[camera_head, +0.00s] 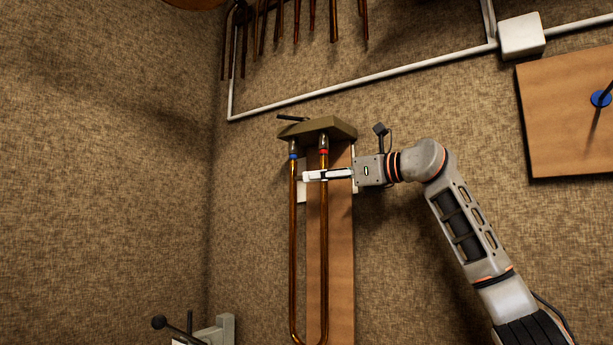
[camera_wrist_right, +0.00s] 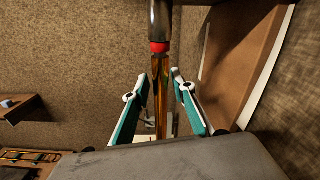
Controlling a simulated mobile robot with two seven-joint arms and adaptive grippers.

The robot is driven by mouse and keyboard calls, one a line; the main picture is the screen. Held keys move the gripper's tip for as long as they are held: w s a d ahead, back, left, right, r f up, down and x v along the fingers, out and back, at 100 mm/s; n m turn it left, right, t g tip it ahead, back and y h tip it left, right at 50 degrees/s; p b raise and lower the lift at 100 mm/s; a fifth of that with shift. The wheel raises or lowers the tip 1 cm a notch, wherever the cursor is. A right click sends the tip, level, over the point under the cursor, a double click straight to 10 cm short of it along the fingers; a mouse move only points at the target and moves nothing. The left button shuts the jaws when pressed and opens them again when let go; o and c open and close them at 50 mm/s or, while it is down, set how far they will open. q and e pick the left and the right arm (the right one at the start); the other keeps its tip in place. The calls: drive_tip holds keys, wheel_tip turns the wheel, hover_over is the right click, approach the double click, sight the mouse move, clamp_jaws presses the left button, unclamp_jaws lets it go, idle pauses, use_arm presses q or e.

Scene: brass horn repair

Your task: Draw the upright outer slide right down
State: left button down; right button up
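The upright outer slide (camera_head: 292,235) is a long brass U-tube hanging below an olive bracket (camera_head: 340,128) on the wall. Its left leg has a blue band (camera_head: 293,156) at the top and its right leg a red band (camera_head: 324,151). My right gripper (camera_head: 314,176) is at the right leg just below the red band. In the right wrist view its fingers (camera_wrist_right: 159,77) stand on either side of the brass leg (camera_wrist_right: 161,105), with gaps visible, so it looks open. The red band also shows there (camera_wrist_right: 159,47), below a steel tube (camera_wrist_right: 160,18). My left gripper is not in view.
A wooden backing board (camera_head: 341,250) runs down behind the slide. A white conduit (camera_head: 370,84) and junction box (camera_head: 521,36) are on the wall above. A wooden panel (camera_head: 560,130) is at right. A grey fixture (camera_head: 222,330) with a dark knob stands at lower left.

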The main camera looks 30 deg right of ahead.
sight(296, 178)
drive_tip(key=x, duration=0.2)
drive_tip(key=shift+w+a, duration=0.1)
drive_tip(key=shift+w, duration=0.2)
drive_tip(key=shift+w+a+p, duration=0.15)
drive_tip(key=shift+w+p, duration=0.15)
drive_tip(key=shift+p, duration=0.05)
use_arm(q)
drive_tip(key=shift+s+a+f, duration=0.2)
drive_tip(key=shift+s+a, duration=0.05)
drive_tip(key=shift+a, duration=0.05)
use_arm(e)
drive_tip(key=shift+w, duration=0.1)
